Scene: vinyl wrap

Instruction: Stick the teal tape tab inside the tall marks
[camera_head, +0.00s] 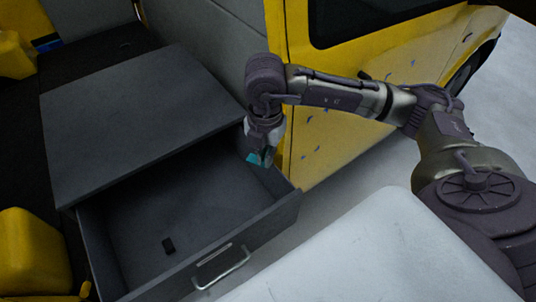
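My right gripper (264,150) points down in front of the yellow van's door edge, above the right rear part of the open drawer. A small teal tape tab (255,159) shows at its fingertips, and the fingers look closed on it. Small blue marks are on the yellow panel: some (317,148) low, just right of the gripper, and others (388,76) higher, beyond my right arm. They are too small to tell which are the tall marks. My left gripper is not in view.
A pale surface (375,250) lies at the front right. Yellow objects (30,255) stand at the left. My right arm crosses before the van.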

